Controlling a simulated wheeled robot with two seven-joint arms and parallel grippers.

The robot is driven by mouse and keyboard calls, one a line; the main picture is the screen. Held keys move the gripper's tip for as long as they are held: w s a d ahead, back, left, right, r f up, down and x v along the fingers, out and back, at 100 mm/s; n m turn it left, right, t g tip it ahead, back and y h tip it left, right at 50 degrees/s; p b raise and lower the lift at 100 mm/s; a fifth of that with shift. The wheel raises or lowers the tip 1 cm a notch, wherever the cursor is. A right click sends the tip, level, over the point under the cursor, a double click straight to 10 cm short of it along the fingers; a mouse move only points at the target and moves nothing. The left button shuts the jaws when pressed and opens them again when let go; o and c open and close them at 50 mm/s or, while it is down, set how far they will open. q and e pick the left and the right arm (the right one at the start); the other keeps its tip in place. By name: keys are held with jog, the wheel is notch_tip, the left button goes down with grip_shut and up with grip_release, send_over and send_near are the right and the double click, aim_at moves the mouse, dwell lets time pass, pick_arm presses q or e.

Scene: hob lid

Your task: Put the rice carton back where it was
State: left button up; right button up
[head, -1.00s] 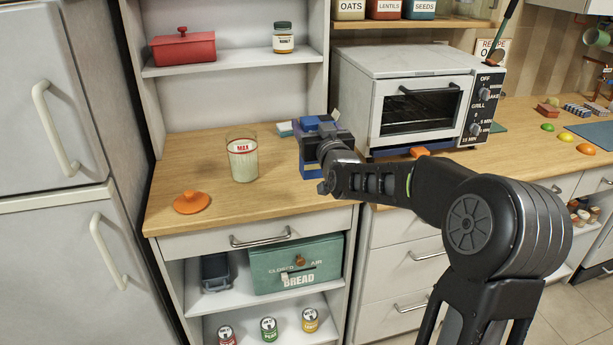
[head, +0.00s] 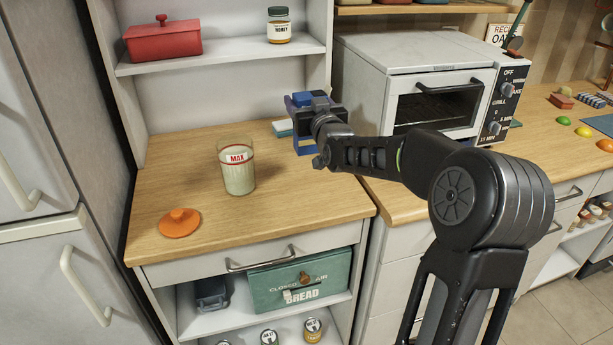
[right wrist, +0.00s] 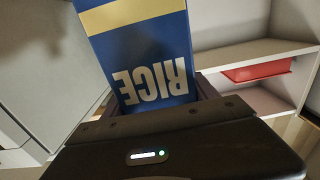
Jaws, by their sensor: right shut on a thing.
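The rice carton is blue with a cream band and the word RICE, upside down in the right wrist view (right wrist: 155,60). My right gripper (head: 308,118) is shut on it. In the head view the gripper and wrist hide most of the carton; a blue part (head: 303,148) shows below the gripper, over the back right of the left counter. I cannot tell whether its base touches the counter. A glass jar (head: 238,172) marked MAX, with whitish contents, stands open on the counter. An orange lid (head: 180,223) lies front left of it. My left gripper is not in view.
A toaster oven (head: 420,85) stands right of the carton. A flat teal and white thing (head: 282,128) lies behind its left side. A shelf (head: 230,58) above holds a red box (head: 162,42) and a honey jar (head: 279,27). Counter left of the glass is clear.

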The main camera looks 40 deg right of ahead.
aim_at(304, 146)
jog(key=shift+s+a+r, duration=0.1)
jog(key=shift+s+r, duration=0.1)
jog(key=shift+r, duration=0.05)
notch_tip(304, 146, down, 6)
jog(key=shift+f+p, duration=0.2)
jog(key=shift+p, duration=0.15)
jog(key=shift+w, duration=0.1)
notch_tip(304, 146, down, 4)
jog(key=shift+r, duration=0.1)
dwell(0.4)
